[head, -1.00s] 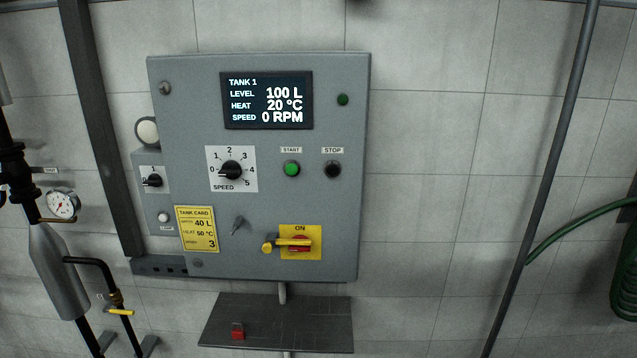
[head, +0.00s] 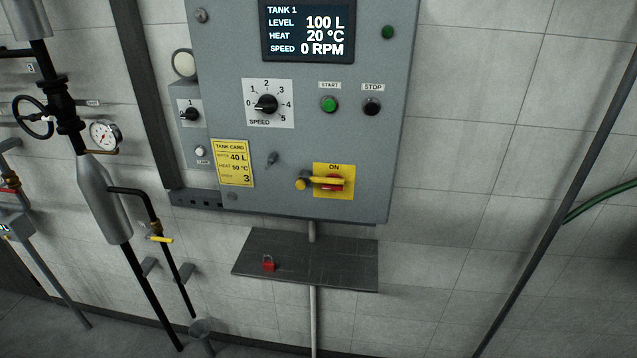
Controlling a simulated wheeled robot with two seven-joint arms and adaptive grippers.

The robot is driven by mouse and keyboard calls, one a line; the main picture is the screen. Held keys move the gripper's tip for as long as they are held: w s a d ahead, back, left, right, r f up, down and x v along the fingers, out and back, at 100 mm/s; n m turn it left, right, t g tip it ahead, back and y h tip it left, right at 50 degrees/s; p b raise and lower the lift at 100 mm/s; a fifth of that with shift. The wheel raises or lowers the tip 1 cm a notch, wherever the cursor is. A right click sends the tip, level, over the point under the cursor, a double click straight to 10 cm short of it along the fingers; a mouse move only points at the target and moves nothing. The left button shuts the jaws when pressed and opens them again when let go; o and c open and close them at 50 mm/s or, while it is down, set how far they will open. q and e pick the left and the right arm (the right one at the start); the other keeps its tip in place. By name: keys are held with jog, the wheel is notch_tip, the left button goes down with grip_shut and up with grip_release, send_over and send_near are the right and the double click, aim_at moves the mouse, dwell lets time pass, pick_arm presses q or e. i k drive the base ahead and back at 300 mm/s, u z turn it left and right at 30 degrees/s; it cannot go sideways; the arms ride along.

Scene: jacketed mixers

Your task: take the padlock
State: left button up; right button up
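A small red padlock (head: 268,265) with a grey shackle sits on the left part of a dark shelf (head: 335,275) below the control panel. Its shackle points up; whether it is open or closed is too small to tell. Neither of my grippers shows in the head view, and nothing touches the padlock.
The grey control panel (head: 385,150) hangs above the shelf, with a yellow and red ON switch (head: 330,182). Pipes with a gauge (head: 104,135) and a yellow-handled valve (head: 160,239) stand to the left. A dark slanted pole (head: 548,225) is at right. The shelf is otherwise bare.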

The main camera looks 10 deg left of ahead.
aim_at(268, 265)
jog(key=k, duration=0.45)
jog(key=z, duration=0.7)
jog(key=i, duration=0.85)
jog(key=u, duration=0.7)
jog(key=i, duration=0.45)
jog(key=u, duration=0.6)
